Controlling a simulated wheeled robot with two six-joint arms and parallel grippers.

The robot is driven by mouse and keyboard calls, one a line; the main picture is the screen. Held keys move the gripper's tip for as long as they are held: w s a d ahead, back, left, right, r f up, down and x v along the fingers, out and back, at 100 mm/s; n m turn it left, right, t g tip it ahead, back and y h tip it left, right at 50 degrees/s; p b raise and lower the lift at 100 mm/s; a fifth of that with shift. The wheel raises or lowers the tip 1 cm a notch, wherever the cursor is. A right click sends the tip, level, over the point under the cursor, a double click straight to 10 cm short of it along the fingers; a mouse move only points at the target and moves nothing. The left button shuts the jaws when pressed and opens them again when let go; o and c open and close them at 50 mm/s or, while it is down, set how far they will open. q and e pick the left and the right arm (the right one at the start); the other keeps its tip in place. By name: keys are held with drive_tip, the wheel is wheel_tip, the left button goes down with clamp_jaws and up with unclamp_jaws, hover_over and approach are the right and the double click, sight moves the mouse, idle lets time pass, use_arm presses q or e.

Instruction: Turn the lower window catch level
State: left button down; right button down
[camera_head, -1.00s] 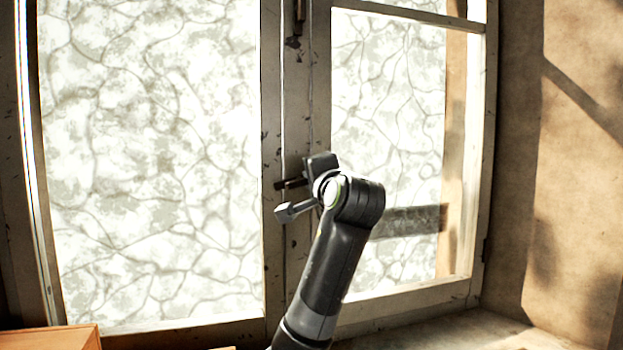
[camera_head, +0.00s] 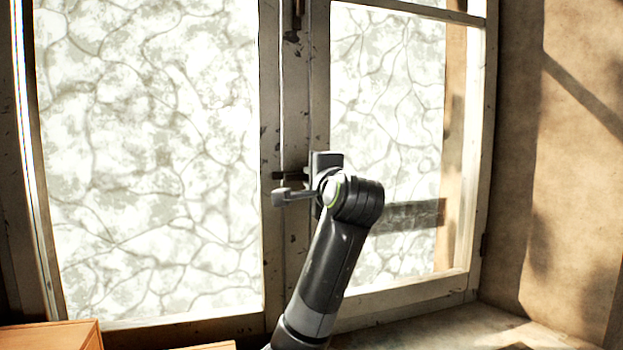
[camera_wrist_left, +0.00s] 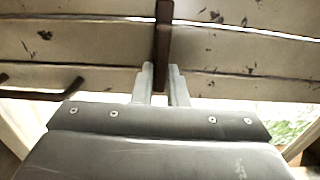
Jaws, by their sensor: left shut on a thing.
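The lower window catch (camera_head: 288,175) is a dark bar on the middle stile of the window. It looks about level in the head view, and its right part is hidden by my left gripper (camera_head: 314,179). In the left wrist view the catch (camera_wrist_left: 163,32) is a dark bar running straight across the stile boards. The two pale fingers of my left gripper (camera_wrist_left: 162,82) are shut on it, one on each side. The fingertips are hidden in the head view. My right gripper is not in view.
An upper dark catch (camera_head: 295,20) sits higher on the middle stile. Another dark handle (camera_wrist_left: 45,90) shows at the left of the wrist view. A wooden box (camera_head: 50,337) stands at the lower left. The stone sill (camera_head: 430,325) is clear at the right.

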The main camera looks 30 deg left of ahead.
use_arm(q)
drive_tip(key=c, duration=1.4)
unclamp_jaws()
drive_tip(key=shift+c, duration=0.2)
drive_tip(key=b+v, duration=0.7)
drive_tip(key=v, duration=1)
drive_tip(key=shift+d+b, duration=0.2)
drive_tip(key=shift+b, duration=0.2)
drive_tip(key=shift+s, duration=0.15)
